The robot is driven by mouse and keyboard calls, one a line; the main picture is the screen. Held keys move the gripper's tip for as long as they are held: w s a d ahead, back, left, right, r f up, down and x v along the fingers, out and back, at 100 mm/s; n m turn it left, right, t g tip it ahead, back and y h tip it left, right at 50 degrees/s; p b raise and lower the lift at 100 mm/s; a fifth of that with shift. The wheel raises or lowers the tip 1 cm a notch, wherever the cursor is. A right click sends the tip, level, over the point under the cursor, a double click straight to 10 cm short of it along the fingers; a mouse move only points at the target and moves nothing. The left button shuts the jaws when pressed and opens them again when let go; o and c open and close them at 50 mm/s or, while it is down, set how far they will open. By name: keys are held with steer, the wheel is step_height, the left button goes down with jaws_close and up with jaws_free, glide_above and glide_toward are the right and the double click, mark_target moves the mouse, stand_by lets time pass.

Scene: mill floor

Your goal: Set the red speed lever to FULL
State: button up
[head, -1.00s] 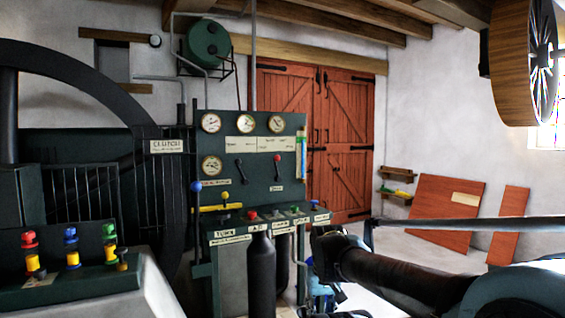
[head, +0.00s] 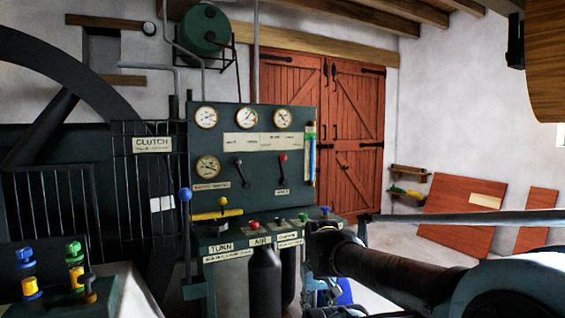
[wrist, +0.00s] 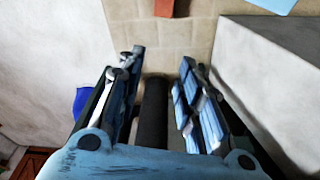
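The red-knobbed lever (head: 283,158) stands nearly upright on the right side of the dark green control panel (head: 262,185). A small label sits below it, too small to read. A second, black-knobbed lever (head: 240,172) is to its left. My gripper (head: 325,290) is low at the front in the head view, below and right of the panel and apart from the lever, partly hidden by my arm. In the wrist view my gripper (wrist: 160,98) has its two fingers spread apart, with nothing held between them. The lever does not show in the wrist view.
A shelf below the panel carries small coloured knobs (head: 253,224). A blue-knobbed lever (head: 185,195) stands at its left. A black railing (head: 60,205) and flywheel are further left. A bench with coloured pegs (head: 74,262) is at front left. Open floor (head: 425,245) lies to the right.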

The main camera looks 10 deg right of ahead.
steer(key=shift+o, duration=2.5)
steer(key=shift+w+a+r+m, duration=0.15)
steer(key=shift+a+r+m, duration=0.25)
steer(key=shift+r, duration=0.45)
steer(key=w+a+r+m+t+y, duration=0.35)
steer(key=w+r+m, duration=0.25)
steer(key=w+r, duration=0.6)
steer(key=w+a+r+m+t+y, duration=0.3)
steer(key=w+r+m, duration=0.35)
steer(key=w, duration=0.85)
steer(key=m+t+y, duration=0.2)
steer(key=m+t, duration=0.5)
steer(key=m, duration=0.9)
glide_toward(285, 158)
steer(key=shift+n, duration=0.25)
steer(key=x, duration=1.2)
steer(key=shift+d, duration=0.1)
jaws_close()
